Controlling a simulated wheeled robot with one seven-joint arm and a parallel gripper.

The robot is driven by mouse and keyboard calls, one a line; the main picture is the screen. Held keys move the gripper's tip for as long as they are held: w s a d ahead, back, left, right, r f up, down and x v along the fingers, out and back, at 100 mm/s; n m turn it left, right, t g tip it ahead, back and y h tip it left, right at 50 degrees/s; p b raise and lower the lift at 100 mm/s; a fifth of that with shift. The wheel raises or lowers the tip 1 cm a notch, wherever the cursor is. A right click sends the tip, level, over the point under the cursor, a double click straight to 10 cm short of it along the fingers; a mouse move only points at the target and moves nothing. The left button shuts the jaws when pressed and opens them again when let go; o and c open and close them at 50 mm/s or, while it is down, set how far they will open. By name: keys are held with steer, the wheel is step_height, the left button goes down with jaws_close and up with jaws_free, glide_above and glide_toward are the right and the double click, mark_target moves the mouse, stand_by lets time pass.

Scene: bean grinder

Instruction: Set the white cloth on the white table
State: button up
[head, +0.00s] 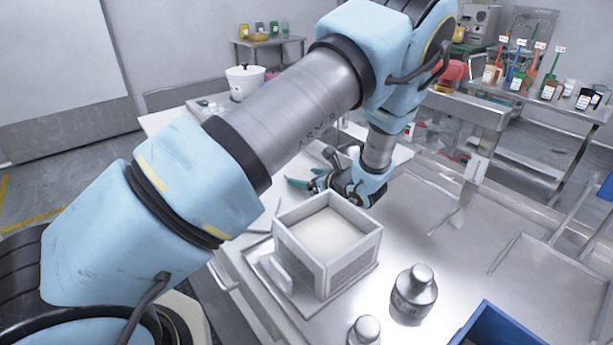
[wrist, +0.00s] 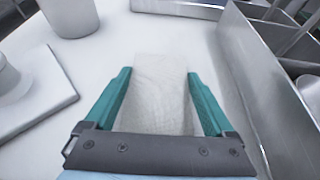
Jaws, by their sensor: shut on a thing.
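My gripper (wrist: 160,92) has teal fingers spread around the white cloth (wrist: 160,75), a pale creased piece held between them. In the head view, my gripper (head: 303,180) is beyond the grey-white box, and my arm hides much of the area around it. I cannot make out the cloth in the head view. The white table (head: 158,121) shows behind my arm; its pale top (wrist: 115,45) lies under the cloth in the wrist view. I cannot tell whether the cloth touches the table.
A white cup (wrist: 72,14) and a flat white slab (wrist: 30,95) are at left in the wrist view; a metal wall (wrist: 262,90) is close at right. The open box (head: 325,245), a metal bottle (head: 413,290) and a blue bin (head: 490,325) are on the steel table.

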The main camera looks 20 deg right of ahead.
steer(key=shift+f, duration=0.2)
steer(key=o, duration=1)
steer(key=shift+r, duration=0.2)
steer(key=b+v, duration=0.2)
steer(key=v, duration=1)
steer(key=shift+f+b, duration=0.1)
steer(key=shift+b, duration=0.2)
